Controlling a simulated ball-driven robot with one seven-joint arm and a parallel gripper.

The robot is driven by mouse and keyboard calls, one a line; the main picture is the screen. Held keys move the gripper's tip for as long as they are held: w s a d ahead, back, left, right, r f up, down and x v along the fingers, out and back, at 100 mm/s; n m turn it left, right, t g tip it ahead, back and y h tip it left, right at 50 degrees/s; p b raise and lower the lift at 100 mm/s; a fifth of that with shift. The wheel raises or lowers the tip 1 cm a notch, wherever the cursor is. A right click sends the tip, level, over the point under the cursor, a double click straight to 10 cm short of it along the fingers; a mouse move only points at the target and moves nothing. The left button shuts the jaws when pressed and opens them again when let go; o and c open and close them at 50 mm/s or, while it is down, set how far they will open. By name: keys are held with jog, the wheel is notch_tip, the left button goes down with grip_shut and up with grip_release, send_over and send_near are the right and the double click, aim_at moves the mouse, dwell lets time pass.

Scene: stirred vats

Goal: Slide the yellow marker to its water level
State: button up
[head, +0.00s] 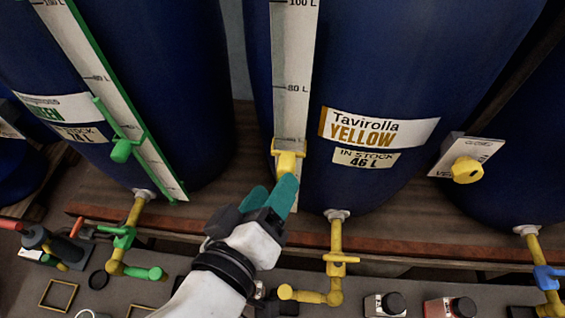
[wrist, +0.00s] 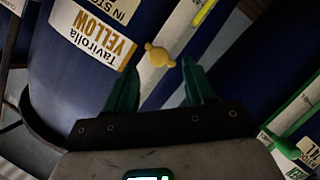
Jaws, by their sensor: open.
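The yellow marker (head: 288,157) sits on the white scale strip (head: 293,60) of the blue Tavirolla Yellow vat (head: 400,60), just below a tick whose number is partly covered. The 80 L and 100 L marks are higher up. The vat's stock label (head: 365,158) reads 46 L. My gripper (head: 270,193) is open, its teal fingers just below the marker in the head view. In the wrist view the marker's yellow knob (wrist: 160,56) shows ahead, between the open fingers (wrist: 160,80) and apart from them.
A green marker (head: 122,150) rides a green-edged scale on the left vat. A yellow knob (head: 467,170) on a white plate stands to the right. Yellow pipes with a valve (head: 340,258) hang below the wooden shelf edge (head: 400,243). Small bottles (head: 385,303) stand at the front.

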aim_at(287, 163)
jog(key=shift+p+x, duration=0.35)
jog(key=shift+x, duration=2.7)
jog(key=shift+d, duration=0.15)
grip_shut()
